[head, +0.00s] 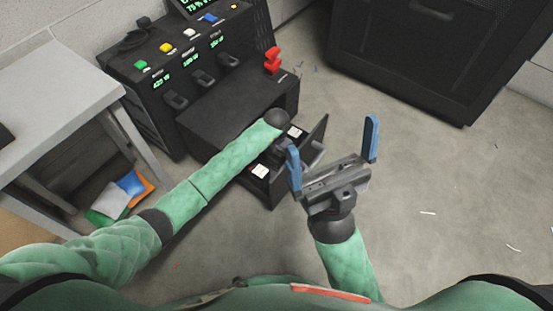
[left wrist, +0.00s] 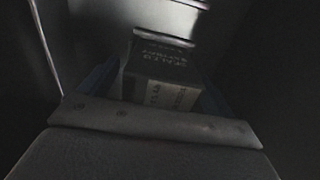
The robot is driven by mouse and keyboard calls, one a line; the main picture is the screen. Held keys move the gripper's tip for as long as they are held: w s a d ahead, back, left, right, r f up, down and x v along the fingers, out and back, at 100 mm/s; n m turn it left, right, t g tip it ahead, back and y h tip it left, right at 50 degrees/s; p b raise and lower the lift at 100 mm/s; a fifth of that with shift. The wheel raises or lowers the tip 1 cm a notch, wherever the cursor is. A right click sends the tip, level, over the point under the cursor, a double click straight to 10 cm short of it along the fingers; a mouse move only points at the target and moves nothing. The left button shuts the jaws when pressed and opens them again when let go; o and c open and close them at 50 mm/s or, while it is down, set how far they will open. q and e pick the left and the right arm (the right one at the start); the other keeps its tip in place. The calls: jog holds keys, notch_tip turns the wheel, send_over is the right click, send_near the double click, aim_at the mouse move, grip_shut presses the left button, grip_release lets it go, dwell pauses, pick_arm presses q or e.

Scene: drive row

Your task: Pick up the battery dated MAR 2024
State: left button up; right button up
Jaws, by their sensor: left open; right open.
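My left arm reaches into the open bay of a black cabinet, and its gripper (left wrist: 155,82) is mostly hidden in the head view. In the dark left wrist view its two fingers stand open. A dark block with a pale printed label (left wrist: 160,94), apparently a battery, shows between and beyond them; its print is too blurred to read. In the head view two white labels show on dark blocks in the bay, one at the near end (head: 261,171) and one further back (head: 295,132). No date is legible. My right gripper (head: 331,140) is open and empty, right of the bay.
The black cabinet (head: 215,110) carries coloured buttons and a red part (head: 272,61). A dark door panel (head: 316,138) stands open beside the bay. A grey table (head: 50,75) is at left, a large black case (head: 420,50) at back right. The floor at right is mostly clear.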

pick_arm(q)
jog(key=shift+f, duration=0.15)
jog(key=c, duration=1.6)
jog(key=shift+c, duration=0.2)
